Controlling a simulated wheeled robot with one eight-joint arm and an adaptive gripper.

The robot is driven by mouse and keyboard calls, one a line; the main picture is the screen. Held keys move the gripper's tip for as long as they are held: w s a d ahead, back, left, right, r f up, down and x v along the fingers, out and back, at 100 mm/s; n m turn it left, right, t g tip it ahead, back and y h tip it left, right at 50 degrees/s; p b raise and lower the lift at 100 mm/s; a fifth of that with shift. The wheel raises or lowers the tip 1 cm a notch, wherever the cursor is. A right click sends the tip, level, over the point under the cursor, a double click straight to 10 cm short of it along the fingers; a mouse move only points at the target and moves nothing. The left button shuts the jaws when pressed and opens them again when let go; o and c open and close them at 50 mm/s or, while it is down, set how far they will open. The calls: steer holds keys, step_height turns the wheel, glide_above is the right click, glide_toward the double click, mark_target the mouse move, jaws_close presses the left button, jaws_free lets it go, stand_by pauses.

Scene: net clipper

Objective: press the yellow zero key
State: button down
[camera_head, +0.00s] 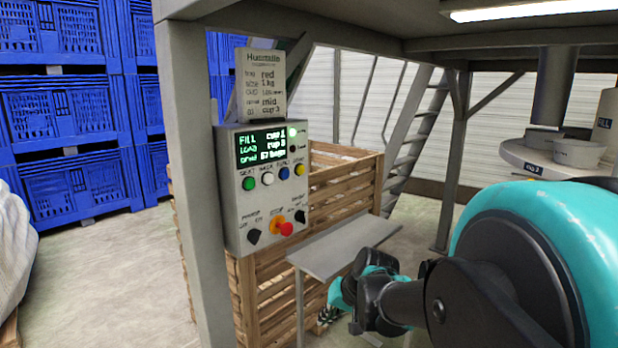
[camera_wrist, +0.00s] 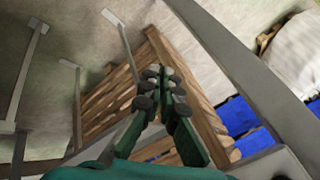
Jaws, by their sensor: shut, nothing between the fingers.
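The yellow key (camera_head: 300,170) is the rightmost in the row of round keys on the grey control box (camera_head: 240,210). Its small label is hard to read. Green, white and blue keys sit to its left. My gripper (camera_head: 326,315) is low, below and to the right of the box, apart from it, partly hidden by my own wrist. In the wrist view my gripper (camera_wrist: 160,78) has its fingers together, with nothing between them. No key shows in the wrist view.
The box is on a grey post (camera_head: 190,200). A red knob (camera_head: 286,229) and black knobs sit below the keys. A small grey shelf (camera_head: 345,247) stands between my arm and the box. A wooden crate (camera_head: 340,185) is behind. Blue crates (camera_head: 70,110) stand at left.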

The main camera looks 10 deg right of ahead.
mark_target(302, 174)
steer(key=w+d+r+m+t+y, duration=0.2)
steer(key=w+r+t, duration=0.1)
steer(key=r, duration=0.7)
steer(key=w+d+r+m+t+y, duration=0.2)
steer(key=w+d+r+m+t, duration=0.1)
steer(key=r, duration=0.7)
steer(key=w+d+r+m+t+y, duration=0.2)
steer(key=w+d+r+t, duration=0.1)
steer(key=r, duration=0.8)
steer(key=shift+w+m+t+y, duration=0.3)
steer(key=shift+w+m+t, duration=0.1)
steer(key=shift+w, duration=0.5)
steer(key=shift+w+r, duration=0.1)
steer(key=x, duration=1.4)
